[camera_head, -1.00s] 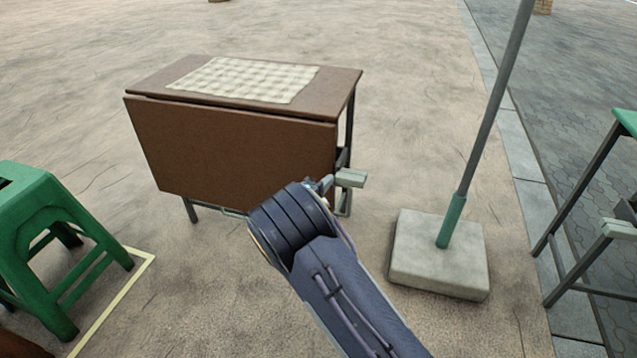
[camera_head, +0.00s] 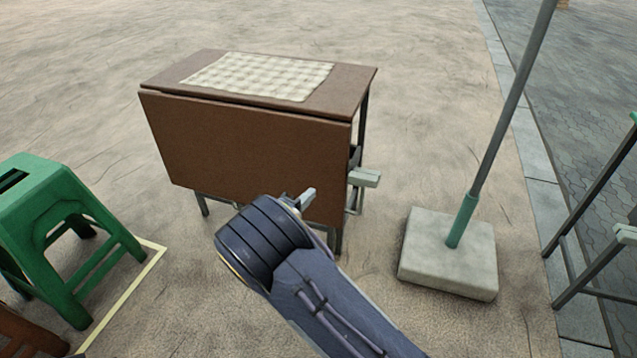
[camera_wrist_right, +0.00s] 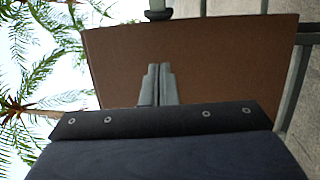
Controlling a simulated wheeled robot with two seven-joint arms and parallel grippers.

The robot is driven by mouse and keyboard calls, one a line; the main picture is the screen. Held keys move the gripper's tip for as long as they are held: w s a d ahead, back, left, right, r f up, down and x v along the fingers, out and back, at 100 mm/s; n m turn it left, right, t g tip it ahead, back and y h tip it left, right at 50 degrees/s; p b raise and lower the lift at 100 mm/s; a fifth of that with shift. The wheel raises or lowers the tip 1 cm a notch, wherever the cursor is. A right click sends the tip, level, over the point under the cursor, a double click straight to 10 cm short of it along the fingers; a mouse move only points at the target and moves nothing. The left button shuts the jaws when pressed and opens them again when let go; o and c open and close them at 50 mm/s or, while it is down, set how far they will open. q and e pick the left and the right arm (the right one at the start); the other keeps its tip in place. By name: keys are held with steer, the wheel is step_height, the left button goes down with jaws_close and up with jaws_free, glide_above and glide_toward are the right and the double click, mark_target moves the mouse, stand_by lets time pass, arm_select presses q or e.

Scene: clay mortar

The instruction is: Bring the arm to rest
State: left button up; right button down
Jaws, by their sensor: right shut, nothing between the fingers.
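My right arm reaches in from the lower right of the head view. Its gripper (camera_head: 306,198) shows just past the dark wrist, in front of the brown folding table (camera_head: 250,140). In the right wrist view the two grey fingers (camera_wrist_right: 158,84) are pressed together with nothing between them. Behind them the brown panel (camera_wrist_right: 215,60) of the table fills much of that view. I cannot tell the exact gap between fingertips and panel. My left gripper is not in view.
A checked cloth (camera_head: 257,76) lies on the tabletop. A green stool (camera_head: 45,215) stands at the left. A pole rises from a concrete base (camera_head: 450,268) to the right of my arm. Part of another table frame (camera_head: 590,265) is at the far right. The paving beyond is open.

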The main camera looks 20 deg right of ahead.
steer(key=shift+s+a, duration=0.45)
steer(key=shift+a, duration=0.05)
steer(key=s+d+r+m+g+y, duration=0.2)
steer(key=s+d+m+g+y, duration=0.45)
steer(key=s+d+g, duration=0.7)
steer(key=s+a+r+m+t+y, duration=0.1)
steer(key=s+a+r+t+y, duration=0.2)
steer(key=s, duration=0.4)
steer(key=s+a+r+m+t+y, duration=0.15)
steer(key=s+y, duration=0.25)
steer(key=s, duration=0.4)
steer(key=s+a+r+m+t+y, duration=0.1)
steer(key=s+a+r+t+y, duration=0.2)
steer(key=s, duration=0.4)
step_height(320, 180, up, 38)
steer(key=p, duration=3.7)
steer(key=shift+s+d+f+y, duration=0.25)
steer(key=shift+s+d+y, duration=0.1)
steer(key=shift+d, duration=0.05)
